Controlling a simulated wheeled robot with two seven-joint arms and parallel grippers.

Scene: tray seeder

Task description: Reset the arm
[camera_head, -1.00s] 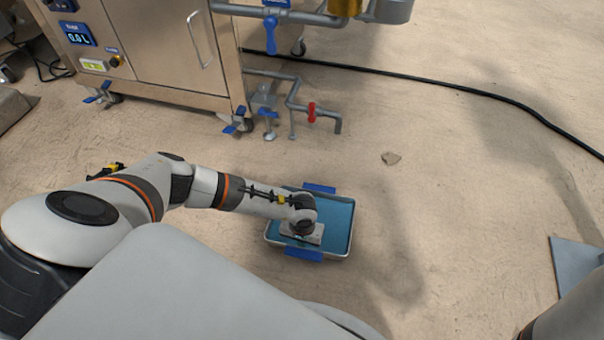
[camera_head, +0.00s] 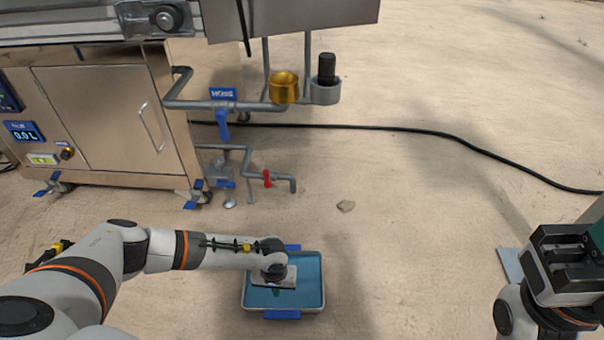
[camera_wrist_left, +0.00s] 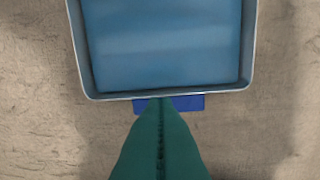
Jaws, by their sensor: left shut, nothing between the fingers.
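My left arm (camera_head: 205,250) reaches in from the left, and its wrist hangs over the left part of a shallow metal tray (camera_head: 323,296) with a blue inside and blue handles. My left gripper (camera_head: 277,291) points down, mostly hidden under the wrist. In the left wrist view its green fingers (camera_wrist_left: 160,103) are together with nothing between them, and their tips overlap the blue handle at the tray's (camera_wrist_left: 88,84) near edge. I cannot tell their height above it. My right gripper (camera_head: 597,240) is at the right edge, dark with a teal part, cut off by the frame.
A steel machine (camera_head: 95,120) with pipes stands at the back left. A red-handled valve (camera_head: 267,179) and a gold cup (camera_head: 284,88) are on its pipework. A black cable (camera_head: 420,130) crosses the floor.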

